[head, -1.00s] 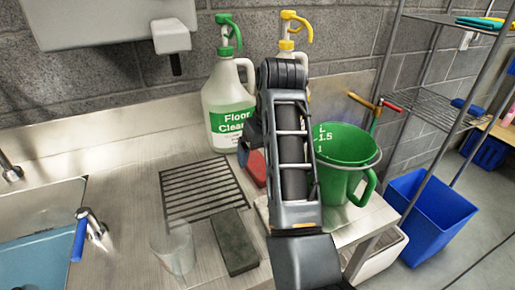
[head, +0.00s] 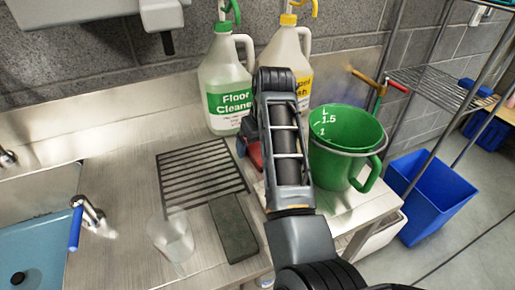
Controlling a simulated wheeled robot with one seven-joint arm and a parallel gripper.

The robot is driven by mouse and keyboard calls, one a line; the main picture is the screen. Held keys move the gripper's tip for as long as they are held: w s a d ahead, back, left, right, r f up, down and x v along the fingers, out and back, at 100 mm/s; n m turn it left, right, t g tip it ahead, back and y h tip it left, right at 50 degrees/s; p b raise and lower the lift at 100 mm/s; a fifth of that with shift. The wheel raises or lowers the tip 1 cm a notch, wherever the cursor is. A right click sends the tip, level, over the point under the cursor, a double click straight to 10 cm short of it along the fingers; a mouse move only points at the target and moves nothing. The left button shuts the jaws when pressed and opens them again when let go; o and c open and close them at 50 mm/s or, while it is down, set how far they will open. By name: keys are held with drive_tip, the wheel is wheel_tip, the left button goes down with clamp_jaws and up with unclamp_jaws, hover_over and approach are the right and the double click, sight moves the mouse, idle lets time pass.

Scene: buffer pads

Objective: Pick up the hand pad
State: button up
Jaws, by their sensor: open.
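A dark grey-green rectangular pad (head: 232,228) lies flat on the steel counter, below the slotted drain grid. A red pad-like thing (head: 255,155) shows in part behind my arm, in front of the floor cleaner jug; its full shape is hidden. I cannot tell for certain which of the two is the hand pad. My gripper (head: 250,138) is mostly hidden behind my own forearm. Only a dark part of it shows at the arm's left edge, close above the red thing. Its fingertips are not visible, and I see nothing held.
A floor cleaner jug (head: 226,85) and a yellow-topped jug (head: 289,55) stand at the wall. A green bucket (head: 345,150) stands right of my arm. A clear cup (head: 171,238) stands left of the grey-green pad, near the sink (head: 40,180). A blue bin (head: 432,190) is at right.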

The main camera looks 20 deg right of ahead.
drive_tip(key=c, duration=1.2)
drive_tip(key=shift+o, duration=0.2)
drive_tip(key=shift+r, duration=0.1)
wheel_tip(320, 180, up, 10)
